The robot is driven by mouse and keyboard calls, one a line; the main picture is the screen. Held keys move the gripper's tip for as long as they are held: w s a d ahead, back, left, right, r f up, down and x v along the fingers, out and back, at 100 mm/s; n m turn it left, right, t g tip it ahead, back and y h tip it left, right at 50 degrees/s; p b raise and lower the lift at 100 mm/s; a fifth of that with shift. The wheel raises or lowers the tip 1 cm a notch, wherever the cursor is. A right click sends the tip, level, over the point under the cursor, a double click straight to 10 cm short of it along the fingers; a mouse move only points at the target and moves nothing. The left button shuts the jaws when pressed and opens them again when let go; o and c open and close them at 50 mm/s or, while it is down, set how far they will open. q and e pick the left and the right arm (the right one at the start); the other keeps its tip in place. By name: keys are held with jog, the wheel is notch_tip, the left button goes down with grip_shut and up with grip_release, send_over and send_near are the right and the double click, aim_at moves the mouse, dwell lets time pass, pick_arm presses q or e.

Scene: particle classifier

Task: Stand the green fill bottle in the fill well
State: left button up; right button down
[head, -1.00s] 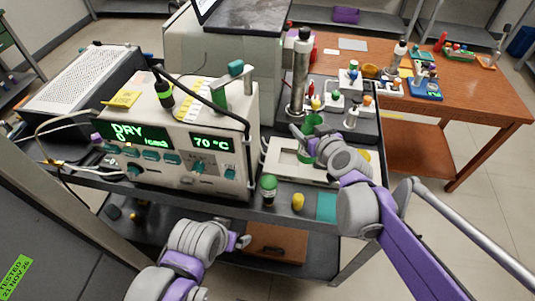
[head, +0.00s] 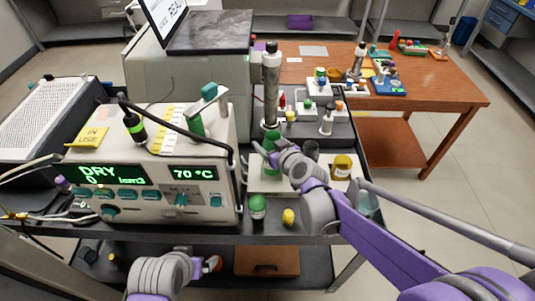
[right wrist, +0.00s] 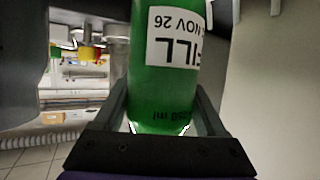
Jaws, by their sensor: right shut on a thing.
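The green fill bottle (head: 271,143) is at the white tray (head: 262,187) on the cart, in front of the tall grey cylinder. It looks roughly upright. My right gripper (head: 277,152) is shut on it; the right wrist view shows the green bottle (right wrist: 165,85) between my fingers (right wrist: 160,118), its white label reading "FILL". The bottle's base is not clear in the head view, and I cannot tell whether it is in the fill well or above it. My left gripper (head: 213,263) is low at the front, beside the lower shelf; its opening is unclear.
The instrument (head: 150,170) with green displays stands left of the tray. A green-capped dark bottle (head: 257,208) and a yellow piece (head: 289,217) stand at the cart's front edge. A yellow container (head: 343,166) is at the tray's right. The tall grey cylinder (head: 271,85) stands behind.

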jog(key=shift+f, duration=1.9)
jog(key=shift+b, duration=0.3)
jog(key=shift+f, duration=0.15)
grip_release()
jog(key=shift+r, duration=0.3)
jog(key=p+v, duration=0.1)
jog(key=v, duration=1.1)
jog(key=s+d+f+m+g+h, duration=0.2)
jog(key=s+d, duration=0.4)
jog(key=s, duration=0.5)
jog(key=s+d+f+m+g+h, duration=0.3)
jog(key=s+d, duration=0.4)
jog(key=s, duration=0.4)
notch_tip(320, 180, down, 3)
jog(key=shift+r+g+h, duration=0.15)
jog(key=shift+g+h, duration=0.35)
jog(key=shift+g, duration=0.5)
